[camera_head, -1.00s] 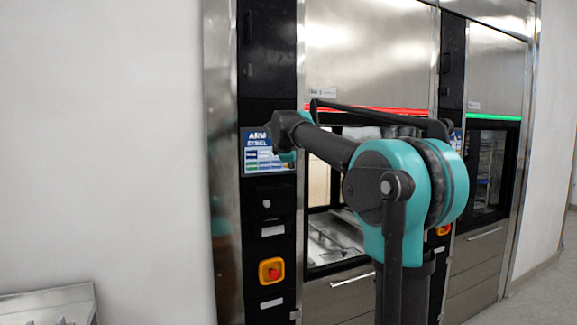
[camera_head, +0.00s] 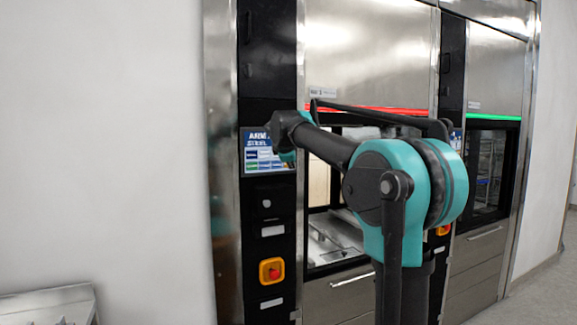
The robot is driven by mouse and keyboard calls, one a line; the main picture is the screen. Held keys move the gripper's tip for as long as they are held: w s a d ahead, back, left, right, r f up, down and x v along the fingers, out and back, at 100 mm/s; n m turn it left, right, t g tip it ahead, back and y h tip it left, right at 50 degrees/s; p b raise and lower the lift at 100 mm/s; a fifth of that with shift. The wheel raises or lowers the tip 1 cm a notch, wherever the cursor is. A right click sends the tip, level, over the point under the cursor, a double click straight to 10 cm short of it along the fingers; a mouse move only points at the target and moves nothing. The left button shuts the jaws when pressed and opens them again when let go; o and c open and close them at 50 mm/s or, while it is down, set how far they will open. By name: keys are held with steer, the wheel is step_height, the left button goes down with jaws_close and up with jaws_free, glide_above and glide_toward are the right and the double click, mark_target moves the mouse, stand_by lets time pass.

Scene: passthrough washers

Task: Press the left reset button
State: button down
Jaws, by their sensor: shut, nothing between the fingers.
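The left washer's black control column (camera_head: 268,70) carries a screen (camera_head: 258,160) with blue, white and green fields. Below the screen is a small light round button (camera_head: 266,203) on a black plate. I cannot read whether it is the reset button. Lower down is a red knob (camera_head: 274,272) on a yellow square. My arm reaches left across the left washer, and its far dark joint overlaps the screen's upper right corner. My gripper is not visible; the arm's far end is hidden behind that joint. I cannot tell whether anything touches the panel.
The left washer shows a red light strip (camera_head: 375,108) above its open-looking window. The right washer has a green strip (camera_head: 492,116) and a dark glass door (camera_head: 486,175). A pale wall (camera_head: 100,140) fills the left, with a metal surface (camera_head: 45,305) at the lower left.

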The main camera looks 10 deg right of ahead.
steer(key=shift+w, duration=0.15)
steer(key=shift+w+a, duration=0.15)
steer(key=shift+w, duration=0.1)
steer(key=shift+w+a, duration=0.1)
steer(key=shift+w, duration=0.2)
stand_by(0.6)
stand_by(0.4)
steer(key=shift+s+d, duration=0.25)
steer(key=shift+s, duration=0.45)
steer(key=shift+s+d, duration=0.25)
steer(key=shift+s, duration=0.55)
steer(key=shift+s+d, duration=0.3)
steer(key=shift+s, duration=0.5)
steer(key=shift+s+d, duration=0.25)
steer(key=shift+s, duration=0.55)
steer(key=shift+f, duration=0.1)
